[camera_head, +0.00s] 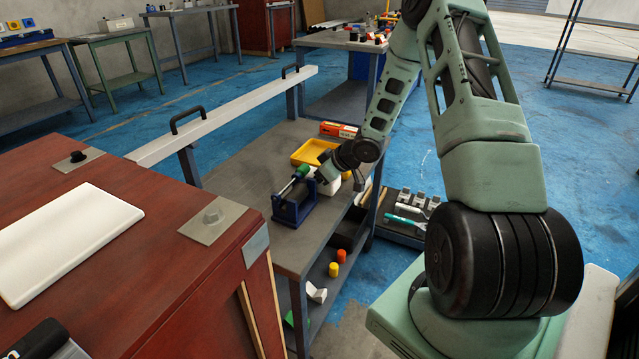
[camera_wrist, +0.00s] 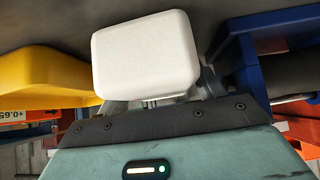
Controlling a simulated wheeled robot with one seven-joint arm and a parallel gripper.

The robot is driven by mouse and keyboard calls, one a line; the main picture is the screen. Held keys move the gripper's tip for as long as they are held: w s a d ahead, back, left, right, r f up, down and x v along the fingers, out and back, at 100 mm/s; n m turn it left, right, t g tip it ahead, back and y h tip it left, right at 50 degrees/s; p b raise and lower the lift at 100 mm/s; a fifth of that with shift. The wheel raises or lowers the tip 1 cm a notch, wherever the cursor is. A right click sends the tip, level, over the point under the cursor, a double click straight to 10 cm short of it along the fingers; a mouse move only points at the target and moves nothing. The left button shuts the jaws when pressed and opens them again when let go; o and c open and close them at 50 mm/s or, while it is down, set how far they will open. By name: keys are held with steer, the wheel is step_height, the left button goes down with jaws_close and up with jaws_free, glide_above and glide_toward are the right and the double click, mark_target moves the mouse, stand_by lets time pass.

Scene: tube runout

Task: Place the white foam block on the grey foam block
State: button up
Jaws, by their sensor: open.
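The white foam block (camera_wrist: 147,55) is close in front of my gripper in the wrist view, with rounded edges. It hides most of the fingers. In the head view part of the white block (camera_head: 329,187) shows just below my gripper (camera_head: 324,173), over the workbench. My gripper is open at the block; whether the fingers touch it I cannot tell. I cannot pick out the grey foam block in either view.
A blue fixture with a green-ended tube (camera_head: 294,196) stands left of my gripper on the workbench (camera_head: 245,170). A yellow tray (camera_head: 312,152) and an orange box (camera_head: 338,130) lie behind. Small parts lie on the lower shelf. A red cabinet (camera_head: 150,270) stands front left.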

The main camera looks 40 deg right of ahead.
steer(key=c, duration=0.8)
steer(key=shift+r+p, duration=0.4)
steer(key=shift+r, duration=0.05)
steer(key=s+d+p, duration=0.1)
steer(key=s+d, duration=0.2)
steer(key=s, duration=0.5)
steer(key=s+d, duration=0.3)
steer(key=s, duration=0.6)
steer(key=shift+f+p, duration=0.15)
steer(key=shift+p, duration=0.2)
steer(key=shift+d, duration=0.15)
